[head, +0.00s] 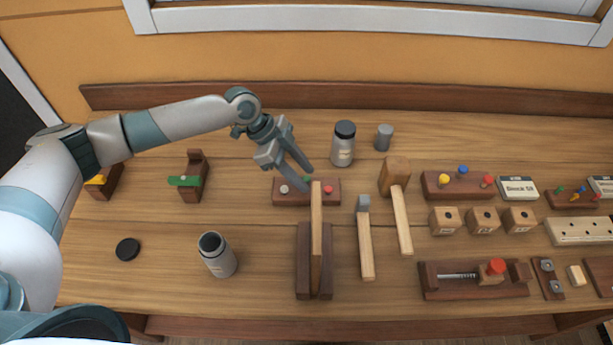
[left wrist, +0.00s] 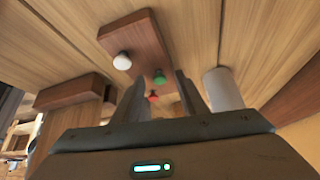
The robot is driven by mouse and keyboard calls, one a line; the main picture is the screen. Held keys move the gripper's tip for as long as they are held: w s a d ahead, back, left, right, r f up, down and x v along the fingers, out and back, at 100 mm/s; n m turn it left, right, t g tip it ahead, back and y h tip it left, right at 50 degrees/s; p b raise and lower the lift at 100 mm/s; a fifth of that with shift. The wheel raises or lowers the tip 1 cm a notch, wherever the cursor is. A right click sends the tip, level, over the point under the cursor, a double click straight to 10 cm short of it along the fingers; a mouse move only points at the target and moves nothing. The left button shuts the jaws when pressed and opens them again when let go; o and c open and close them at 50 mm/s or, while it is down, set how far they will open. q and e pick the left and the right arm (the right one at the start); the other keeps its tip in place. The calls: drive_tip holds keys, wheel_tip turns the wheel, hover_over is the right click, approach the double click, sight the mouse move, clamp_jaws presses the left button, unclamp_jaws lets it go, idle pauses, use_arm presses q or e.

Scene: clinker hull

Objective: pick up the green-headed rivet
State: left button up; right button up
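The green-headed rivet (head: 307,179) stands in a dark red-brown block (head: 306,199), between a white-headed rivet (head: 284,189) and a red-headed rivet (head: 328,189). My left gripper (head: 309,177) is open and empty, with its fingers slanting down over the block. In the left wrist view, the green head (left wrist: 159,76) shows between the tips of the open gripper (left wrist: 160,84). The white head (left wrist: 122,61) lies outside the fingers and the red head (left wrist: 153,97) shows between them, farther down the picture. Contact with the rivet cannot be told. My right gripper is out of view.
A dark-capped bottle (head: 343,145) and a grey cylinder (head: 384,137) stand behind and right of the block. A plank (head: 317,235) in a dark cradle (head: 304,270) rises just in front. An open bottle (head: 217,255) stands front left. Free tabletop lies left of the block.

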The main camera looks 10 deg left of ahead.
sight(305, 179)
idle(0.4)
use_arm(q)
clamp_jaws()
drive_tip(key=shift+r+b, duration=0.45)
drive_tip(key=r, duration=0.1)
drive_tip(key=r+b, duration=0.1)
drive_tip(key=r, duration=0.1)
drive_tip(key=shift+s+d+r+b, duration=0.15)
drive_tip(key=shift+s+d+b, duration=0.1)
drive_tip(key=shift+d+b, duration=0.15)
drive_tip(key=s+d+r+b, duration=0.3)
drive_tip(key=s+d+r, duration=0.3)
drive_tip(key=d, duration=0.3)
drive_tip(key=shift+r, duration=0.4)
drive_tip(key=shift+a+f, duration=0.1)
drive_tip(key=shift+a, duration=0.05)
